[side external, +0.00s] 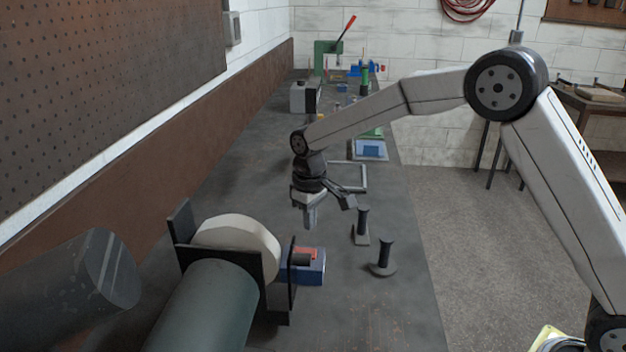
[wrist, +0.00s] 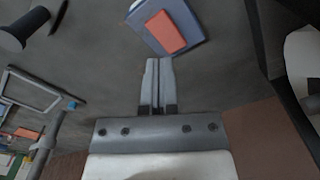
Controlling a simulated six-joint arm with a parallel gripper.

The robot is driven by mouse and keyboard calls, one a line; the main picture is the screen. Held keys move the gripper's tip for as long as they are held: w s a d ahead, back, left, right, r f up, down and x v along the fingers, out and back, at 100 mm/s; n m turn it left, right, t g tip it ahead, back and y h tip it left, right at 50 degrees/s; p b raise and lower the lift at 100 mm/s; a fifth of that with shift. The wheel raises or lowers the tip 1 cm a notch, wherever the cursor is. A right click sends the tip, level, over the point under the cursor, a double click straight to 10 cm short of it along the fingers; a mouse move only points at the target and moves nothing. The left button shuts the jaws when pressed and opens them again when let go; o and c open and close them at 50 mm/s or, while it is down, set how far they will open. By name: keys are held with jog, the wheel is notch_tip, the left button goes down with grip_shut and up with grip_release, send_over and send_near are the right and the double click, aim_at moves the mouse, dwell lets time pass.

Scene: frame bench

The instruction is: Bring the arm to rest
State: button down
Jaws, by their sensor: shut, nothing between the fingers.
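My gripper (side external: 311,217) hangs above the dark bench top (side external: 336,318), pointing down, with its fingers together and nothing between them. In the wrist view the closed fingers of my gripper (wrist: 158,68) show side by side over bare bench. A blue box with a red block on it (side external: 312,268) lies on the bench nearer the camera than my gripper, apart from it. The blue box also shows ahead of the fingertips in the wrist view (wrist: 190,42).
A grinder-like machine with a pale wheel (side external: 238,235) stands close at front left. Two dark posts (side external: 362,222) (side external: 384,256) stand right of my gripper. A grey frame (side external: 364,178) lies behind. A green press (side external: 326,58) is at the far end. Bare bench lies at front right.

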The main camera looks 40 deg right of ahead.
jog(key=s+d+f+m+t, duration=0.1)
jog(key=s+d, duration=0.2)
jog(key=s, duration=0.8)
jog(key=s+d+f+m+t, duration=0.1)
jog(key=s+d, duration=0.3)
jog(key=s, duration=0.8)
jog(key=shift+s+d+f+m+t, duration=0.2)
jog(key=shift+f+m+t, duration=0.1)
jog(key=shift+m, duration=0.2)
jog(key=shift+r, duration=0.1)
jog(key=w+a+r+n, duration=0.3)
jog(key=w+n, duration=0.5)
jog(key=n, duration=0.1)
jog(key=w+a+r+n+g, duration=0.1)
jog(key=w+a+r+n, duration=0.2)
jog(key=w+n, duration=0.6)
jog(key=w+a+r+n+g, duration=0.1)
jog(key=w+a+r+n, duration=0.2)
jog(key=w+n, duration=0.6)
jog(key=shift+w+a+r, duration=0.25)
jog(key=shift+a+r, duration=0.15)
jog(key=shift+a, duration=0.05)
